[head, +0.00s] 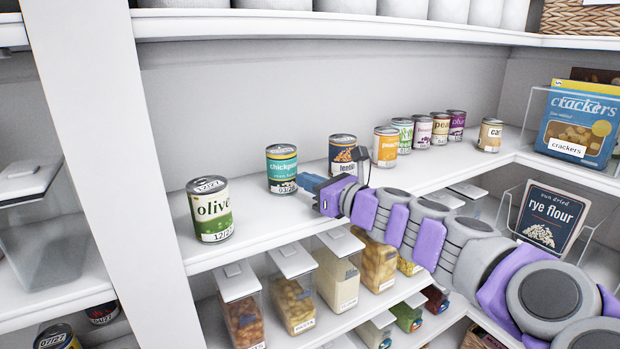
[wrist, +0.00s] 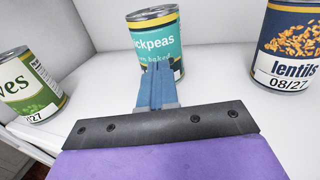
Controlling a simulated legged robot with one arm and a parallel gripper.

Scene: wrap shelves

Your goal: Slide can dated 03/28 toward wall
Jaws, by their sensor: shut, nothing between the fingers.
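A teal chickpeas can (head: 282,165) stands upright on the middle shelf. Its small date label shows low on its front, starting with 03; the rest is hard to read. In the wrist view the chickpeas can (wrist: 172,38) is straight ahead, its lower front and date hidden by my fingers. My gripper (head: 301,178) is shut and empty, its blue fingertips pointing at the can's lower front. In the wrist view my gripper (wrist: 160,65) overlaps the can; I cannot tell whether it touches.
An olives can (head: 210,210) dated 12/27 stands left, nearer the shelf edge. A lentils can (head: 342,152), dated 08/27 in the wrist view, stands right. Several more cans line the shelf further right. Bare shelf lies between the chickpeas can and the back wall (head: 230,110).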

